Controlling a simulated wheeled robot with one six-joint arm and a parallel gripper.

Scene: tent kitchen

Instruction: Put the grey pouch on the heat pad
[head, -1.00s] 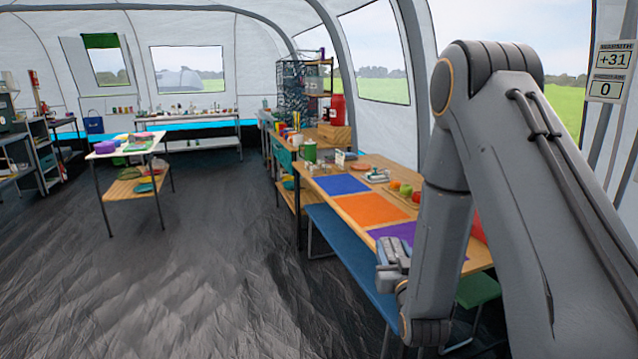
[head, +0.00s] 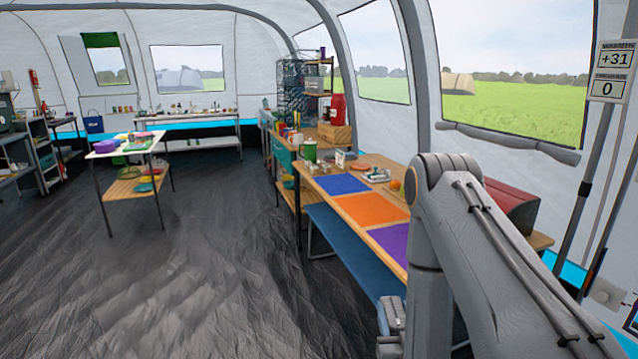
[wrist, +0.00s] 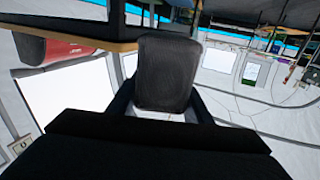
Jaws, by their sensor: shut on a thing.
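My gripper (wrist: 160,112) is shut on the grey pouch (wrist: 165,75), a dark, rounded-corner block in the middle of the wrist view. The pouch is held clear of the table. In the head view my gripper (head: 392,325) is low, beside the near side of the long wooden table; the pouch cannot be made out there. I cannot pick out the heat pad for certain. Flat blue (head: 343,184), orange (head: 370,209) and purple (head: 393,242) mats lie in a row on the table.
A blue bench (head: 345,243) runs along the long table's near side. A small grey device (head: 375,175) and a red box-like thing (head: 510,208) are on the table. A white-topped table (head: 128,148) stands at left. The dark floor at left centre is clear.

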